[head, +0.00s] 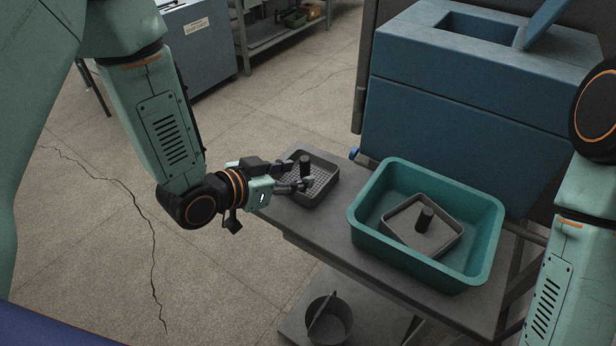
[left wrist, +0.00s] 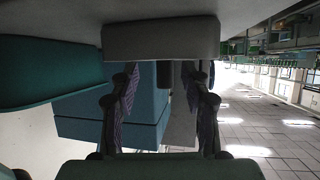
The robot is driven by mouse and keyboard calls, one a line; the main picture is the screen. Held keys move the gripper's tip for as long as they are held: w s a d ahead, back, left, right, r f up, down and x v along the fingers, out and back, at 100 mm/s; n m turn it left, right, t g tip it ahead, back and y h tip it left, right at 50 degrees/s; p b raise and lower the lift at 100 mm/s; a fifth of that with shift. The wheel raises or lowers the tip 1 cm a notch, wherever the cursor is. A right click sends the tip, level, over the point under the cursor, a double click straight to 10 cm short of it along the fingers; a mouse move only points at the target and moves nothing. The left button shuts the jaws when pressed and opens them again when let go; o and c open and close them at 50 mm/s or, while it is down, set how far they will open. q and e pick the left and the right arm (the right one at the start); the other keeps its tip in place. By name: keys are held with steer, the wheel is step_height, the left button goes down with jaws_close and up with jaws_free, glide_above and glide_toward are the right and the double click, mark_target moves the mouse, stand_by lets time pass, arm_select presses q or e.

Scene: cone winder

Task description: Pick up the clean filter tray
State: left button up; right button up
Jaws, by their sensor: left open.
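A grey filter tray (head: 322,194) with a perforated floor and an upright dark knob (head: 305,160) sits on the grey table's left end. Its holes look clear. A second grey tray (head: 400,232), with a plain-looking floor and a dark knob, lies tilted inside a teal bin (head: 365,234). My left gripper (head: 297,176) is open, reaching over the left rim of the perforated tray with its fingers near the knob. The right gripper is out of view.
The table (head: 335,234) carries both the perforated tray and the bin. A blue machine (head: 450,115) stands close behind it. A dark bucket (head: 328,320) is on the shelf below. The cracked floor to the left is clear. Shelving (head: 262,35) stands at the back.

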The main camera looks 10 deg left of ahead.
mark_target(301, 175)
arm_select(q)
steer(key=w+f, duration=0.1)
steer(key=w+d+f, duration=0.1)
steer(key=w+f, duration=0.1)
steer(key=shift+w+d, duration=0.45)
steer(key=shift+d, duration=0.2)
steer(key=shift+s+a, duration=0.1)
steer(key=shift+a, duration=0.3)
steer(key=shift+c, duration=1.8)
steer(key=shift+d, duration=0.3)
steer(key=c, duration=0.5)
steer(key=shift+c, duration=0.6)
steer(key=shift+a, duration=0.2)
jaws_close()
